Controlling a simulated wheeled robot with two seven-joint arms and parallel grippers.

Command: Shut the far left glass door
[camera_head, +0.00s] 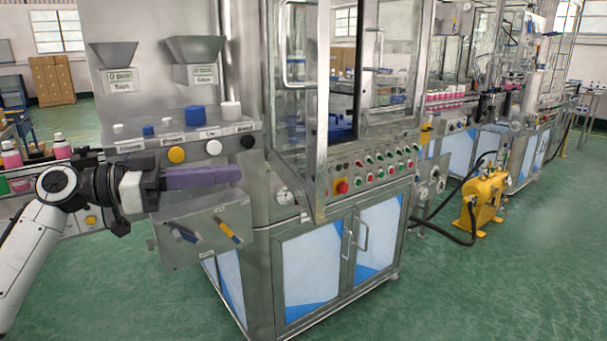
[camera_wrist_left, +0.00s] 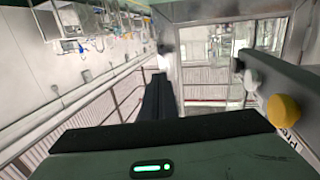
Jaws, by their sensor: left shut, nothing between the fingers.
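The far left glass door (camera_head: 299,115) is a metal-framed clear panel on the near side of the machine cabinet in the head view. It looks swung outward, its free edge in front of the control panel, with a gap to its right. Its bar handle (camera_head: 287,60) is near the top. My left gripper (camera_head: 238,173) is shut and empty, left of the door and apart from it, in front of the grey side panel. In the left wrist view its dark fingers (camera_wrist_left: 156,98) are together. My right gripper is not in view.
The yellow knob (camera_wrist_left: 284,110) is close at right in the wrist view. A control panel (camera_head: 375,165) lies right of the door.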

